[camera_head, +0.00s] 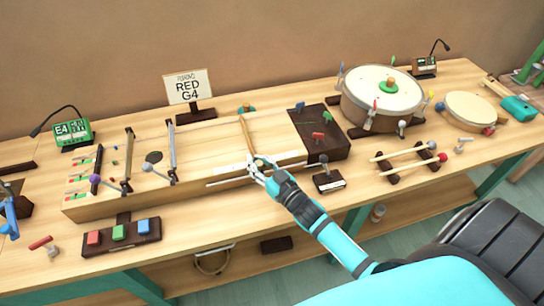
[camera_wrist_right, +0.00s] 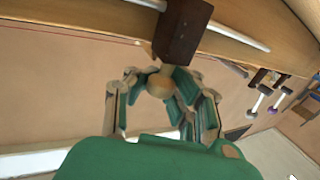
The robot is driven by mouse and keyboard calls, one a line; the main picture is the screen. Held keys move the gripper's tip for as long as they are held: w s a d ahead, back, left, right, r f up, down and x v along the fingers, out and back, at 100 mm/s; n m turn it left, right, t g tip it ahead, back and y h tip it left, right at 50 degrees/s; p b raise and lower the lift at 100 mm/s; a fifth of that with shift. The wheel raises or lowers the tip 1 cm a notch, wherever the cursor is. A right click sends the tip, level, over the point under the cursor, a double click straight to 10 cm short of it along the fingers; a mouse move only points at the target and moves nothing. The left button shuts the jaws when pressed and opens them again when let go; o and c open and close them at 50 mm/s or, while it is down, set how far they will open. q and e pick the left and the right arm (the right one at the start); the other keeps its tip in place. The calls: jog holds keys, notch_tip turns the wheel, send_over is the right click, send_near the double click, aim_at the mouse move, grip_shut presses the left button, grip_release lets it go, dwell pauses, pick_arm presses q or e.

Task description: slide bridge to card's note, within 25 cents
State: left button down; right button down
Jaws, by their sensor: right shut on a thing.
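The card (camera_head: 187,87) stands behind the long wooden string box (camera_head: 95,208) and reads "RED G4". The bridge (camera_head: 246,133) is a thin wooden bar lying across the box's top, right of its middle. My right gripper (camera_head: 260,163) is at the box's front edge, at the bridge's near end. In the right wrist view, the gripper (camera_wrist_right: 158,88) is shut on a round wooden knob (camera_wrist_right: 160,86) below a dark brown block (camera_wrist_right: 183,32) on a white rail (camera_wrist_right: 235,38). A tuner (camera_head: 72,134) with a green screen stands at the left; its reading is too small to be sure of.
A red, green and blue button board (camera_head: 118,236) lies in front of the box. Right of the bridge are a dark block with small levers (camera_head: 320,140), a small lever stand (camera_head: 328,180), mallets on rests (camera_head: 405,160) and a large drum (camera_head: 382,92).

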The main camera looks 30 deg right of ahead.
jog(key=shift+s+a+f, duration=0.25)
jog(key=shift+f, duration=0.2)
jog(key=c, duration=1.8)
grip_release()
jog(key=o, duration=0.7)
jog(key=shift+s+r, duration=0.3)
jog(key=shift+r, duration=0.1)
jog(key=shift+w+d, duration=0.1)
jog(key=shift+w, duration=0.05)
jog(key=s, duration=0.4)
jog(key=s+d, duration=0.1)
jog(key=s, duration=0.6)
jog(key=shift+s+d, duration=0.4)
